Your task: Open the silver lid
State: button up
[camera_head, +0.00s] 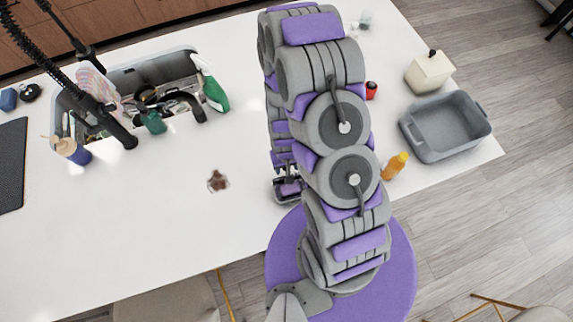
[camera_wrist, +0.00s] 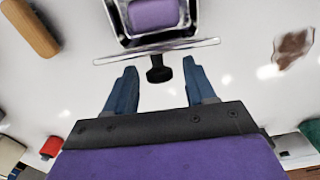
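In the wrist view a shiny silver box-like thing (camera_wrist: 118,22) with a purple patch in its middle is at the top. A thin silver plate, which looks like the silver lid (camera_wrist: 190,46), runs along its near edge. A black knob (camera_wrist: 158,72) sticks out from the plate towards me. My gripper (camera_wrist: 160,85) is open, with its two blue fingers apart on either side of the knob; I see no contact. In the camera_head view the silver thing (camera_head: 288,190) is partly hidden by my arm, and my gripper cannot be made out clearly.
An orange bottle (camera_head: 395,166), a grey tub (camera_head: 445,125), a red can (camera_head: 371,91) and a white dispenser (camera_head: 430,72) stand on the right of the white counter (camera_head: 140,225). A filled sink (camera_head: 150,75) is at the left. A brown piece (camera_head: 217,181) lies mid-counter, with clear room around it.

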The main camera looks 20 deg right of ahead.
grip_shut()
jog(key=shift+w, duration=0.15)
dwell(0.5)
